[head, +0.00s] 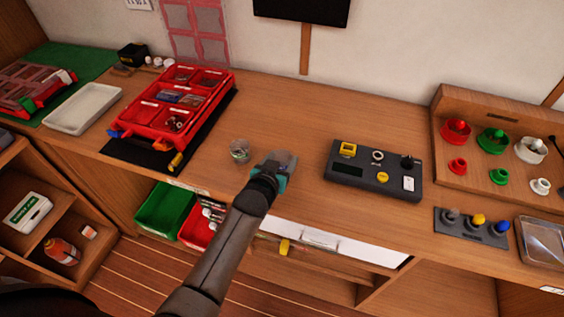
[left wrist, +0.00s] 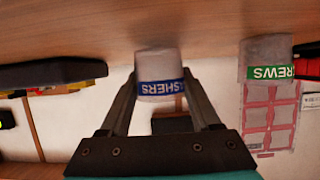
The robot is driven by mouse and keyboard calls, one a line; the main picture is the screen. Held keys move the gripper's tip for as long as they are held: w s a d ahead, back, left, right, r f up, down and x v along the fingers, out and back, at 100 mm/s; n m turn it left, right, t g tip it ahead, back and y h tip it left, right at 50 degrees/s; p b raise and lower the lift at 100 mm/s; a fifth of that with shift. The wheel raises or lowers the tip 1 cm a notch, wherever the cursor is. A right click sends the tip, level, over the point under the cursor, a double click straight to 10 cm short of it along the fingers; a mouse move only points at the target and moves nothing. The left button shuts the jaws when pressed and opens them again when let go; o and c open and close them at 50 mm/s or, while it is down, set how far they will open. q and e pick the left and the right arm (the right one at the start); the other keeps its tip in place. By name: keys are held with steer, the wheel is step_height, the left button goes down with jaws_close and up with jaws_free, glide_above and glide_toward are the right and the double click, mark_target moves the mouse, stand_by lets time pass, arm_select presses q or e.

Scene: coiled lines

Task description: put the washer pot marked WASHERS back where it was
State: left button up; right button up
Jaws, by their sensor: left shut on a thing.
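The washer pot (left wrist: 157,65) is a small grey, translucent cup with a blue label reading "ASHERS" in the visible part. The left wrist view shows it upside down between the two fingers of my left gripper (left wrist: 158,82). In the head view the left gripper (head: 279,166) is over the middle of the bench, shut on the pot (head: 287,158). I cannot tell whether the pot touches the bench. A second pot (head: 239,151) with a green label reading "REWS" stands just left of the gripper; it also shows in the left wrist view (left wrist: 262,60). The right gripper is not in view.
A red divided case (head: 173,107) lies on a black mat left of the pots. A dark control box (head: 373,172) lies to the right. Green (head: 163,210) and red bins hang below the bench's front edge. Bare wood lies behind the gripper and between it and the box.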

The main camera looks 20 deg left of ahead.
arm_select(q)
steer(key=shift+f, duration=0.2)
steer(key=shift+f, duration=0.15)
steer(key=o, duration=1.4)
steer(key=shift+r, duration=0.2)
steer(key=shift+s+r, duration=0.1)
steer(key=shift+s, duration=0.1)
steer(key=p+v, duration=0.2)
steer(key=v, duration=0.9)
steer(key=shift+s+p, duration=0.3)
steer(key=shift+p, duration=0.05)
